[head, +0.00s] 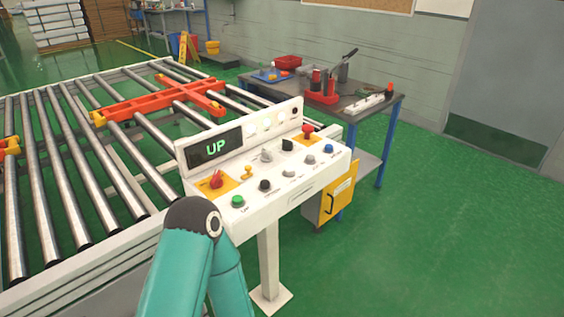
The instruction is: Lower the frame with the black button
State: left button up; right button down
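The white control panel (312,178) stands on a post beside the roller conveyor. Its dark display (215,147) reads "UP" in green. The black button (265,185) is in the front row, between a green button (238,201) and a grey button (289,172). An orange-red frame (160,100) with yellow end pieces lies across the rollers; I cannot tell its exact height above them. A teal link of one of my arms rises from the bottom, its dark joint just left of the green button. Neither gripper shows.
The roller conveyor (85,262) fills the left side. Green floor (450,230) is clear on the right.

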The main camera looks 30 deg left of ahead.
aim_at(264, 184)
jog(key=u, duration=0.35)
jog(key=i, duration=0.9)
jog(key=u, duration=0.65)
jog(key=k, duration=0.8)
jog(key=u, duration=0.2)
jog(key=i, duration=0.85)
jog(key=z, duration=0.1)
